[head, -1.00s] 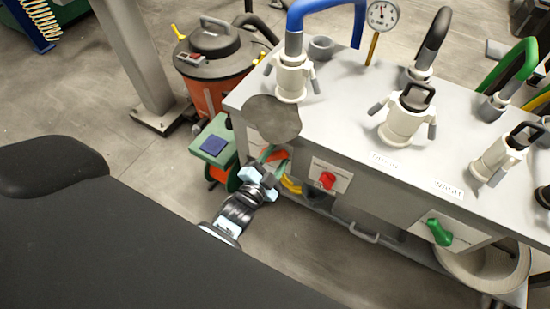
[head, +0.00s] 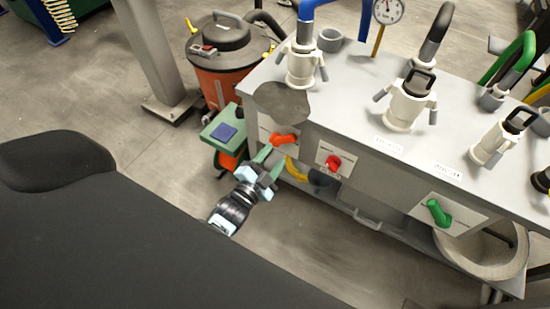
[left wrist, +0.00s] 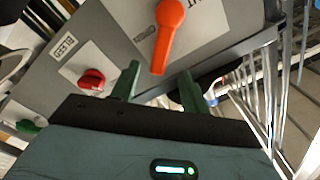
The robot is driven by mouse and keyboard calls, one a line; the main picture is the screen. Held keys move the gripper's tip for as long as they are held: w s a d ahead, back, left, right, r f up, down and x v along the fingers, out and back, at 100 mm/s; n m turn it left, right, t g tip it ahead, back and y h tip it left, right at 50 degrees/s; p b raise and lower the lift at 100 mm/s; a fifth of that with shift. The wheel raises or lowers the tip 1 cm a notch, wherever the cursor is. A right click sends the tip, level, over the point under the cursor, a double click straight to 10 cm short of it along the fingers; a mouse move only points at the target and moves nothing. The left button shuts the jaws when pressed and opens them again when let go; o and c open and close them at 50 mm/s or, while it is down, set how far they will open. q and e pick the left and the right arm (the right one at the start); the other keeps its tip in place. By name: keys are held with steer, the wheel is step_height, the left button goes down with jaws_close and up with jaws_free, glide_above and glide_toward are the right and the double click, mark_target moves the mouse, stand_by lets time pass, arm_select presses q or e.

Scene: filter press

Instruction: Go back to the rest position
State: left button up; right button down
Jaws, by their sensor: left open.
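My left gripper (head: 268,157) is open and empty in front of the grey bench's front panel. Its two green fingers show in the left wrist view (left wrist: 158,82), with an orange lever handle (left wrist: 167,32) just ahead of them. In the head view the orange handle (head: 285,139) sits on the panel beyond the fingertips, and a gap shows between them. A red knob (head: 333,162) is to its right on the same panel; it also shows in the left wrist view (left wrist: 92,80). My right gripper is in neither view.
The grey bench (head: 360,110) carries white couplings and hoses. A green knob (head: 438,211) is farther right. An orange vacuum drum (head: 222,85) and a small green cart (head: 222,131) stand left of the bench. Open floor (head: 150,165) lies left of my arm.

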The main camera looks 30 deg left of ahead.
arm_select(q)
steer(key=shift+s, duration=0.55)
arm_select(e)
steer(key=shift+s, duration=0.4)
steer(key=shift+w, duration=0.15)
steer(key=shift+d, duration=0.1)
